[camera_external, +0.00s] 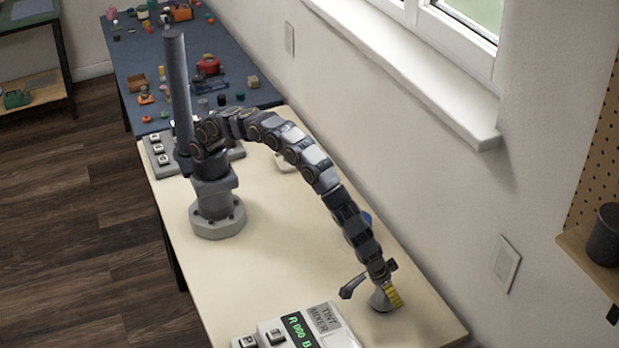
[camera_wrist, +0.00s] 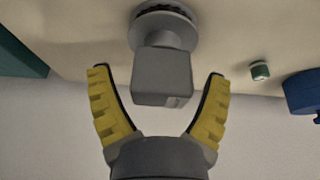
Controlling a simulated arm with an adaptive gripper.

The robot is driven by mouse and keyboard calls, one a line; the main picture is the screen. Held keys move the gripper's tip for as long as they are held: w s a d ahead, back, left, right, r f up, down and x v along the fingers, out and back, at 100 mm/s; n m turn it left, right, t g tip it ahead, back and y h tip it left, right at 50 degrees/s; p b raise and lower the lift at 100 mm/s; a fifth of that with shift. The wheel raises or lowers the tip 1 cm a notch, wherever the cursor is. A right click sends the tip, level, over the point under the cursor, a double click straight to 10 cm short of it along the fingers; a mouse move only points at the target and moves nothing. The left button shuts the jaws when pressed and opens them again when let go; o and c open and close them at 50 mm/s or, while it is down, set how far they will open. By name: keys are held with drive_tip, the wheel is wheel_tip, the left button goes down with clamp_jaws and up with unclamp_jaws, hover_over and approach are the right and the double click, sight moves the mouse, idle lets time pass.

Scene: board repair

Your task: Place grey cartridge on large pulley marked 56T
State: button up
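My gripper (camera_wrist: 157,72) is open, with its two yellow-padded fingers spread apart. A grey block (camera_wrist: 162,80), which looks like the grey cartridge, lies between the fingertips in the wrist view, with gaps on both sides. A round grey disc (camera_wrist: 190,40) with a dark toothed ring shows behind the block; I cannot tell whether they are joined or touching. No 56T marking is readable, and I cannot identify the large pulley.
A tint mixer unit (camera_external: 295,330) stands at the front table edge, left of my gripper. The wrist view shows a small green cylinder (camera_wrist: 260,70), a blue object (camera_wrist: 303,95) and a dark green object (camera_wrist: 20,55). The table's middle (camera_external: 275,260) is clear.

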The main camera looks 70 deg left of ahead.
drive_tip(key=v, duration=1.2)
drive_tip(key=w+a+r+g+y, duration=0.1)
drive_tip(key=w+a+r, duration=0.25)
drive_tip(key=a, duration=0.55)
drive_tip(key=w+a+r+n+y, duration=0.15)
drive_tip(key=a+r, duration=0.25)
drive_tip(key=a, duration=0.5)
drive_tip(key=w+a+r+g, duration=0.1)
drive_tip(key=w+a+r, duration=0.3)
drive_tip(key=a, duration=0.5)
drive_tip(key=s+a+r+g, duration=0.1)
drive_tip(key=s+a+r, duration=0.1)
drive_tip(key=s+a, duration=0.35)
drive_tip(key=s+a+r+g, duration=0.1)
drive_tip(key=s+a+r, duration=0.1)
drive_tip(key=a, duration=0.7)
drive_tip(key=s+a+g+h, duration=0.1)
drive_tip(key=s+a, duration=0.1)
drive_tip(key=s, duration=0.5)
drive_tip(key=s+a+m+g+h, duration=0.1)
drive_tip(key=s+a, duration=0.2)
drive_tip(key=s, duration=0.4)
drive_tip(key=shift+s+a, duration=0.15)
drive_tip(key=shift+a, duration=0.1)
drive_tip(key=shift+m+h, duration=0.25)
